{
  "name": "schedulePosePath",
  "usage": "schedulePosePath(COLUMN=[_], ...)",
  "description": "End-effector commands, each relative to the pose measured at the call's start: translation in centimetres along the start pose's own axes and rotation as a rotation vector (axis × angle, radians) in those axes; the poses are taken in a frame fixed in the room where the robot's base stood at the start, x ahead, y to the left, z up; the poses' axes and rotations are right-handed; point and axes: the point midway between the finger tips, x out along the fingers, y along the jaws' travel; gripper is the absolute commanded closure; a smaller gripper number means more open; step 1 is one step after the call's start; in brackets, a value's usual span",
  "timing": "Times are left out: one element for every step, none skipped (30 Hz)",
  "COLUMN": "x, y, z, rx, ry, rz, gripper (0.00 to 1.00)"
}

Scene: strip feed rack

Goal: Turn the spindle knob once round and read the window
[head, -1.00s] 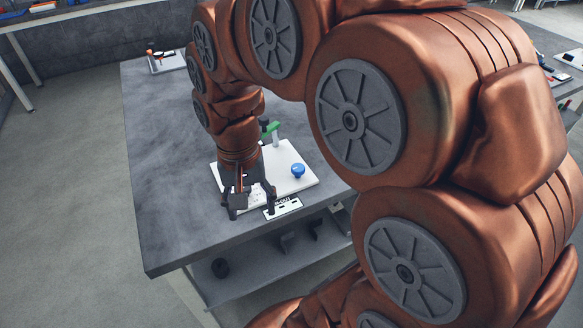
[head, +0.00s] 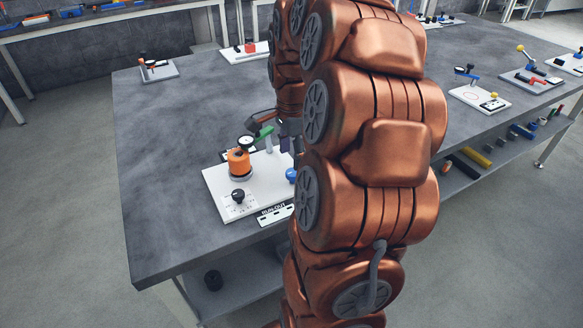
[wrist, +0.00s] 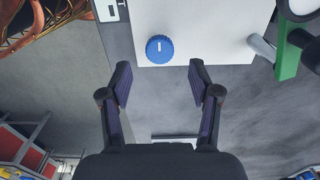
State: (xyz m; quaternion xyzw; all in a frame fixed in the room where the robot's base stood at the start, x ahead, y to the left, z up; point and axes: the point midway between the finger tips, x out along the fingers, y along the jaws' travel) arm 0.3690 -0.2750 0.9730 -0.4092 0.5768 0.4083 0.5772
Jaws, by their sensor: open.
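A white board (head: 215,191) on the table carries a blue knob (head: 291,175), a black knob (head: 238,195) by printed marks, an orange cylinder (head: 238,163), a round dial (head: 246,141) and a green part (head: 265,131). I cannot tell which knob is the spindle's. My gripper (head: 274,129) is at the board's back right, partly hidden by my arm. In the wrist view my gripper (wrist: 159,70) is open and empty. The blue knob (wrist: 159,49), with a white mark, appears just beyond the fingertips, between them in line. No reading is legible.
A label strip (head: 276,214) lies at the board's front edge; its lettering is partly legible. Other small stations stand on the table, one at the back left (head: 158,70) and one at the right (head: 480,97). The table's left part is clear.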

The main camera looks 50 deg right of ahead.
Motion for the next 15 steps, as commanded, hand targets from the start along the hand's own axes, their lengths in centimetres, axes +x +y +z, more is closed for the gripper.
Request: schedulePosePath(x=[0.8,1.2,1.7,2.1,2.5,3.0,3.4,3.7,4.1,4.3,4.5,4.8,4.9,5.0,5.1], y=[0.2,0.2,0.1,0.1,0.1,0.1,0.1,0.1,0.1,0.1,0.1,0.1,0.1,0.1,0.1], z=[0.1,0.1,0.1,0.1,0.1,0.1,0.1,0.1,0.1,0.1,0.1,0.1,0.1,0.1,0.1], rx=[-0.001,-0.001,-0.001,-0.002,-0.002,-0.002,-0.001,-0.002,-0.002,-0.002,-0.003,-0.003,-0.003,-0.003,-0.003], ry=[-0.003,-0.004,-0.003,-0.002,-0.002,-0.003,-0.003,-0.003,-0.003,-0.002,-0.002,-0.002,-0.002,-0.001,-0.001], rz=[0.008,0.009,0.007,0.005,0.004,0.006,0.007,0.007,0.005,0.004,0.004,0.004,0.003,0.003,0.003], gripper=[0.38,0.38,0.38,0.38,0.38,0.38,0.38,0.38,0.38,0.38,0.38,0.38,0.38,0.38,0.38])
